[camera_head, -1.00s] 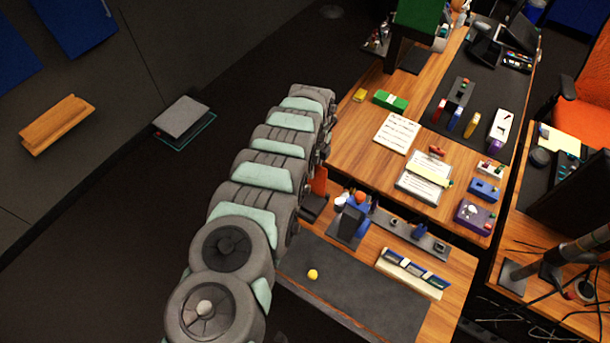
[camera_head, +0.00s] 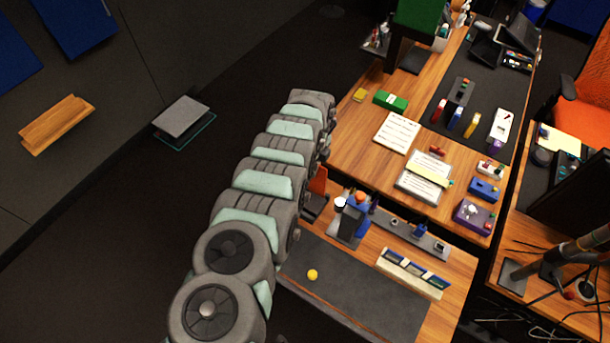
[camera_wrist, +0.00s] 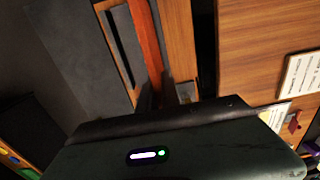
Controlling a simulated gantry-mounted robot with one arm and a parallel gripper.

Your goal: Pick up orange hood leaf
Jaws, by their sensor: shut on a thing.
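The orange hood leaf (camera_head: 318,180) shows in the head view as a narrow upright orange piece at the left edge of the desk, just right of my arm. In the wrist view it is a long orange strip (camera_wrist: 146,40) running from the top edge down to my fingers. My gripper (camera_wrist: 166,95) is shut on its near end. In the head view my gripper (camera_head: 314,206) is small and dark, partly hidden by my arm. The leaf's lower end is hidden by the gripper body in the wrist view.
Right of the leaf stands a grey device with a blue part (camera_head: 352,222). A dark mat (camera_head: 360,290) with a yellow ball (camera_head: 312,274) lies in front. A card rack (camera_head: 412,272) and a clipboard (camera_head: 424,178) are farther right.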

